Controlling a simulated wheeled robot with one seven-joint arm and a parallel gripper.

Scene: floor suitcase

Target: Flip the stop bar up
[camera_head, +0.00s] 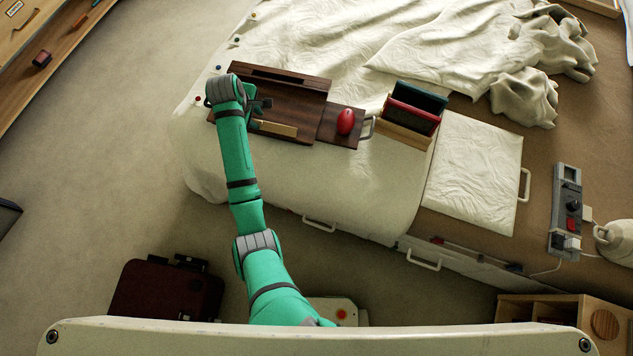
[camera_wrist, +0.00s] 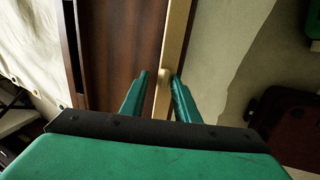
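The stop bar appears to be the pale, brass-coloured bar (camera_head: 275,129) along the near edge of a dark wooden tray (camera_head: 297,92) on the bed. In the wrist view the bar (camera_wrist: 178,28) runs lengthwise between my two green fingers, with a small round knob (camera_wrist: 164,75) on it near the fingertips. My gripper (camera_wrist: 160,79) is open, its fingers apart on either side of the bar. Whether either finger touches the bar cannot be told. In the head view my wrist hides the tray's left end and part of the bar.
A red oval object (camera_head: 346,121) lies on the tray's right part. An open box with coloured dividers (camera_head: 412,110) stands right of it. A dark red suitcase (camera_head: 165,292) is on the floor. Rumpled white sheets (camera_head: 450,45) cover the bed behind.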

